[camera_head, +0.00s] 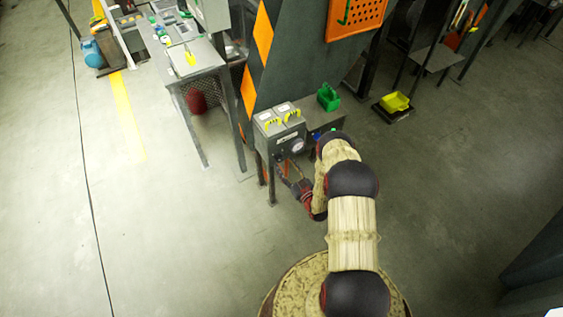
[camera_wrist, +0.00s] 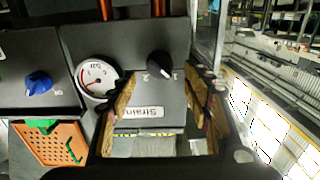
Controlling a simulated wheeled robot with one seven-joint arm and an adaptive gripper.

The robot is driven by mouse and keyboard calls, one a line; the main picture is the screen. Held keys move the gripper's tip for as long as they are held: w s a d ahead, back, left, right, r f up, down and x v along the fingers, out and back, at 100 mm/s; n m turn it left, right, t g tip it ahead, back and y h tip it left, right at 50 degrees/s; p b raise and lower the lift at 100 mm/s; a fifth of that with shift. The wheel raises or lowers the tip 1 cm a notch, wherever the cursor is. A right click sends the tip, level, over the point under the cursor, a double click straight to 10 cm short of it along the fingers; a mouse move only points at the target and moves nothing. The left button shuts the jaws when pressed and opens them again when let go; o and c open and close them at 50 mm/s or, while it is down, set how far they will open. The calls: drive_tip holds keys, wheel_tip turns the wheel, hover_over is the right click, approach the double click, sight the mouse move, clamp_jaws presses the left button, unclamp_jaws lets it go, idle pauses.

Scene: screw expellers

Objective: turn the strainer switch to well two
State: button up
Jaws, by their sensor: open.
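The strainer switch is a black round knob (camera_wrist: 159,64) on a dark grey panel in the wrist view. Its white pointer mark faces down and right, and small numerals sit below it. A white label (camera_wrist: 140,111) reading "Strain..." shows upside down below the knob. My gripper (camera_wrist: 160,77) is open and empty, with one finger to each side below the knob, apart from it. In the head view my gripper (camera_head: 288,172) is in front of the grey control box (camera_head: 268,149), low on its front. The knob itself cannot be made out there.
A round gauge (camera_wrist: 97,76) sits left of the knob, and a blue knob (camera_wrist: 38,83) stands further left. An orange perforated panel (camera_wrist: 50,143) is at lower left.

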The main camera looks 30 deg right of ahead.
sight(282, 159)
drive_tip(key=shift+w+a+b, duration=0.1)
drive_tip(key=shift+w+b, duration=0.4)
drive_tip(key=shift+w, duration=1.55)
drive_tip(key=shift+c, duration=0.2)
drive_tip(key=c, duration=1.1)
drive_tip(key=shift+m, duration=0.4)
drive_tip(key=m+b, duration=0.1)
drive_tip(key=m, duration=0.2)
drive_tip(key=shift+m, duration=0.3)
drive_tip(key=m, duration=0.2)
drive_tip(key=m+b, duration=0.1)
drive_tip(key=m, duration=0.1)
drive_tip(key=shift+d+f+m, duration=0.1)
drive_tip(key=shift+d+m, duration=0.1)
drive_tip(key=shift+m, duration=0.1)
drive_tip(key=m+b, duration=0.1)
drive_tip(key=m, duration=0.3)
drive_tip(key=shift+f+m, duration=0.1)
drive_tip(key=shift+m, duration=0.2)
drive_tip(key=shift+d+m+b, duration=0.1)
drive_tip(key=shift+m+b, duration=0.25)
drive_tip(key=shift+m, duration=1.85)
